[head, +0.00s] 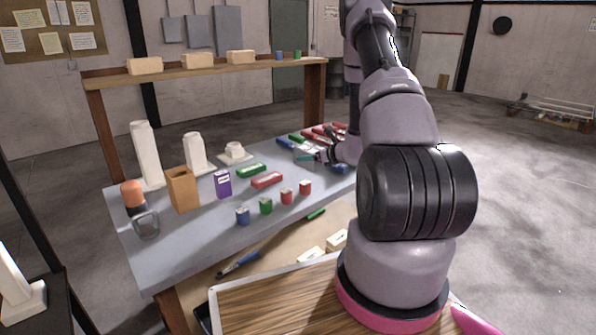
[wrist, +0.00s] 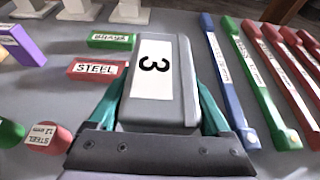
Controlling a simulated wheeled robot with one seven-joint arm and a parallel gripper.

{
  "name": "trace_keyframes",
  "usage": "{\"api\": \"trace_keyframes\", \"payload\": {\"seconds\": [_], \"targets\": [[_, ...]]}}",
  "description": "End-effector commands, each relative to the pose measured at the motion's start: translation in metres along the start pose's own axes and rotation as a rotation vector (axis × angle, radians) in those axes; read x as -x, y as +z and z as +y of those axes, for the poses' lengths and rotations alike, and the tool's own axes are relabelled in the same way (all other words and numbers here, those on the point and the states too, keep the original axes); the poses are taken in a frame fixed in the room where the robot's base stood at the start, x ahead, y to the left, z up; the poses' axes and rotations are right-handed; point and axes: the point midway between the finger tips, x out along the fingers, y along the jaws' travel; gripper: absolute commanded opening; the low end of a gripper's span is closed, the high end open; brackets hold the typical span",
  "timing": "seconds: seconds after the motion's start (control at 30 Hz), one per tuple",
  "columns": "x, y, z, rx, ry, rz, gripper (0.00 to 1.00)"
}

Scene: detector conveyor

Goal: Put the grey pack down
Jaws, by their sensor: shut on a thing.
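The grey pack (wrist: 152,85), with a white label marked 3, fills the middle of the wrist view. My gripper (wrist: 160,98) has its teal fingers on the pack's two sides and is shut on it. In the head view my gripper (head: 316,156) is low over the right part of the grey table (head: 205,235); the pack is hard to make out there. I cannot tell whether the pack's underside touches the table.
Long blue (wrist: 230,85), green (wrist: 255,80) and red bars lie right of the pack. Green (wrist: 111,41) and red (wrist: 98,70) STEEL blocks lie left. A purple box (head: 223,184), an orange-brown box (head: 183,190) and small cylinders stand farther left. The table's front left is clear.

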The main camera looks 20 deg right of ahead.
Motion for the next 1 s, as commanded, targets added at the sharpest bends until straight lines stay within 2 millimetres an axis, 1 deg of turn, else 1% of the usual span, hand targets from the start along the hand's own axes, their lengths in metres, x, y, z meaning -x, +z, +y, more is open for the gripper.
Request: {"api": "trace_keyframes", "payload": {"seconds": [0.03,0.1,0.27,0.53,0.93,0.97,1.0], "targets": [[-0.004,-0.008,0.000,-0.002,0.000,-0.001,0.00],[-0.007,-0.015,0.000,-0.001,-0.001,-0.003,0.00],[-0.011,-0.025,0.000,0.001,-0.001,-0.002,0.00],[-0.025,-0.058,0.000,-0.001,-0.001,-0.002,0.00],[-0.027,-0.062,0.000,0.001,-0.002,-0.004,0.00],[-0.027,-0.062,0.000,0.001,-0.001,-0.003,0.94],[-0.027,-0.062,0.000,0.001,-0.001,-0.003,1.00]]}}
